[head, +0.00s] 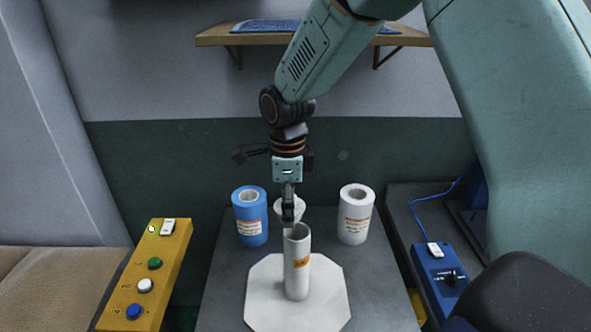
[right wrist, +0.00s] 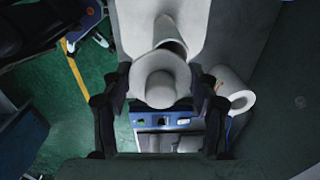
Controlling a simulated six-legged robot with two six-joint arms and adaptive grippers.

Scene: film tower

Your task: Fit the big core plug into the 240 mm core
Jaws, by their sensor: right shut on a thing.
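The white core (head: 297,265), a tall open tube with an orange label, stands upright on a pale octagonal plate. My right gripper (head: 288,208) is pointing down just behind and above the core's open top. It is shut on a white round plug (head: 279,208), which is partly hidden behind the fingers. In the right wrist view the plug (right wrist: 161,80) shows as a disc with a narrower round end between the fingers. The core (right wrist: 171,32) shows beyond it there, its mouth partly covered by the plug. The plug appears apart from the core. My left gripper is not in view.
A blue roll (head: 250,216) stands left of the core, and a white roll (head: 355,214) stands right. The octagonal plate (head: 263,303) lies on the grey table. A yellow button panel (head: 145,275) is at the left, a blue control box (head: 437,272) at the right. A shelf (head: 215,38) hangs above.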

